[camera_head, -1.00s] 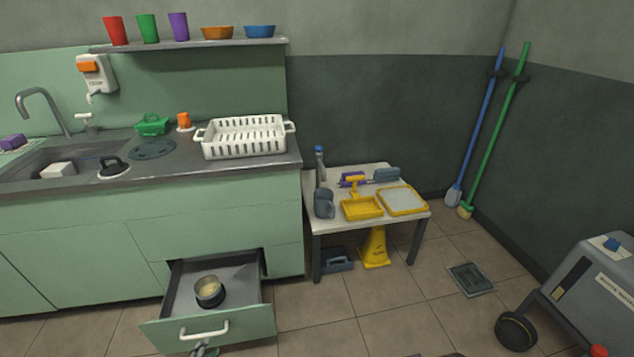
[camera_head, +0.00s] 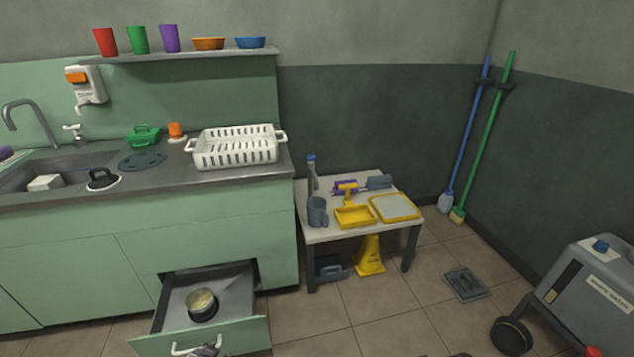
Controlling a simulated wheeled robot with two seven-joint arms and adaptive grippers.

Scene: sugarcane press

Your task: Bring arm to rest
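The tip of what looks like my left gripper (camera_head: 207,349) shows at the bottom edge of the head view. It is just in front of the white handle (camera_head: 186,349) of the open drawer (camera_head: 233,336) and overlaps the handle's right end in the picture. I cannot tell whether it touches the handle or whether its fingers are open. Most of that arm is below the frame. My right gripper cannot be made out.
A pot (camera_head: 202,305) stands in the pulled-out drawer. A low table (camera_head: 318,234) with cleaning tools is right of the counter (camera_head: 215,181). A grey wheeled machine (camera_head: 588,300) stands at the right. The tiled floor between them is mostly clear.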

